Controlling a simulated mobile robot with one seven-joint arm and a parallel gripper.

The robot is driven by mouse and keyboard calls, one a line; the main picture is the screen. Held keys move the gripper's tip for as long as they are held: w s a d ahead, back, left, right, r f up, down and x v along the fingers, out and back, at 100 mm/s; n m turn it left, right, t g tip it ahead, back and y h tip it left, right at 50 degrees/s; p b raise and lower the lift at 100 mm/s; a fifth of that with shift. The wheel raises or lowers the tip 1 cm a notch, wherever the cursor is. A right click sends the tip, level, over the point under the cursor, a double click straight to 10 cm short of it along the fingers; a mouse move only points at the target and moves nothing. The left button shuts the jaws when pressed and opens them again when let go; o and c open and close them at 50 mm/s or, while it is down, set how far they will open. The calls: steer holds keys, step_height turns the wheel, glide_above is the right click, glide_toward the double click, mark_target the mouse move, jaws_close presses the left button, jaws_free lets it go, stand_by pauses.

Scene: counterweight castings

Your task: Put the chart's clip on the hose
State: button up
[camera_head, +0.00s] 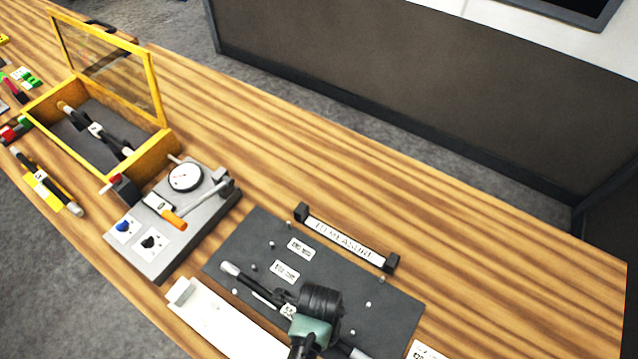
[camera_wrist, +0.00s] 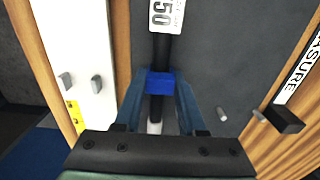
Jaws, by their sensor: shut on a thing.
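A hose (camera_head: 232,270), black with pale ends, lies on the dark grey mat (camera_head: 376,303). It also shows in the wrist view (camera_wrist: 160,48), with a white label reading "50" on it. My gripper (camera_wrist: 160,88) points down over the hose and is shut on a blue clip (camera_wrist: 160,82). The clip lies across the hose's line, with hose showing above and below it; I cannot tell whether it is seated on the hose or just above it. In the head view my wrist hides the clip and part of the hose. No plainly marked chart is in view.
A "TO MEASURE" bar (camera_head: 345,241) and a white strip (camera_head: 215,322) flank the mat. Bare wood lies beyond.

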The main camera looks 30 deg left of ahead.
steer(key=shift+f, duration=0.3)
steer(key=o, duration=1.1)
step_height(320, 180, up, 7)
steer(key=p, duration=0.6)
steer(key=shift+r+p, duration=0.1)
steer(key=shift+p, duration=0.25)
